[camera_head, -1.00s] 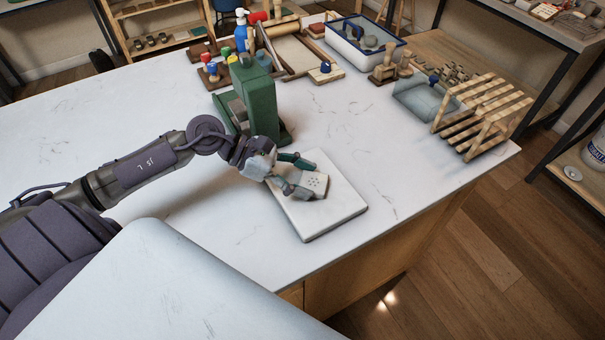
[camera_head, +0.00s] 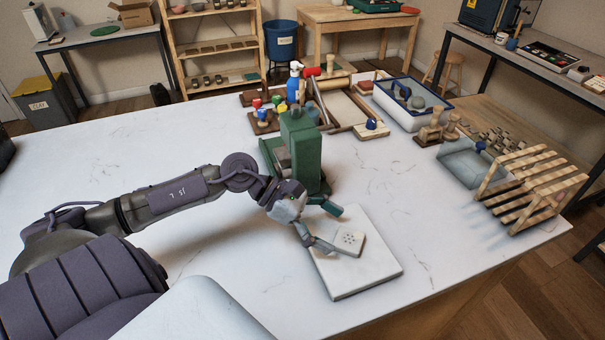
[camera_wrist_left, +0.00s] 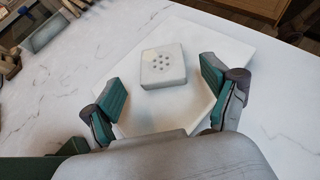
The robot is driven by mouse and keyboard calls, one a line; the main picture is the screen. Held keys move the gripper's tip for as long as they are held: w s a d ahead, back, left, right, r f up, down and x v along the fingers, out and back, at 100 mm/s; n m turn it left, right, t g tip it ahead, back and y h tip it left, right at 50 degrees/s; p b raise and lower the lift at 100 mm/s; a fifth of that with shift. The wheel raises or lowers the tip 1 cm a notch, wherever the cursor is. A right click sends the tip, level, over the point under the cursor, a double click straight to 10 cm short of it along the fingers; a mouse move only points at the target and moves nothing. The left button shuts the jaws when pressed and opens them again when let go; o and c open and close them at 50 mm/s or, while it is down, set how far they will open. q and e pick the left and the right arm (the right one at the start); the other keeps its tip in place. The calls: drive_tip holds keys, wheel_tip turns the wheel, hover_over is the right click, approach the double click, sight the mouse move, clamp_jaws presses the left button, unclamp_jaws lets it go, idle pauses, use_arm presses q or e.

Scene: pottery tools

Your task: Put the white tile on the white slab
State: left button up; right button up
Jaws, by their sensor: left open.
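The white tile (camera_head: 349,242), a small square with a cluster of dark holes, lies flat on the white slab (camera_head: 363,276). In the left wrist view the tile (camera_wrist_left: 163,66) rests well inside the edges of the slab (camera_wrist_left: 222,50). My left gripper (camera_head: 327,228) is open, with its green-padded fingers spread over the near part of the slab. In the left wrist view my left gripper (camera_wrist_left: 164,100) has a finger on each side, and the tile lies beyond the fingertips, apart from them. My right gripper is not in view.
A green press-like tool (camera_head: 298,150) stands right behind my left gripper. A wooden rack (camera_head: 530,188), a grey-blue tray (camera_head: 470,163) and a blue-rimmed basin (camera_head: 412,103) stand at the back right. The table around the slab's front and right is clear.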

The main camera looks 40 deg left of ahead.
use_arm(q)
drive_tip(key=b+v, duration=0.1)
drive_tip(key=v, duration=0.9)
idle(0.3)
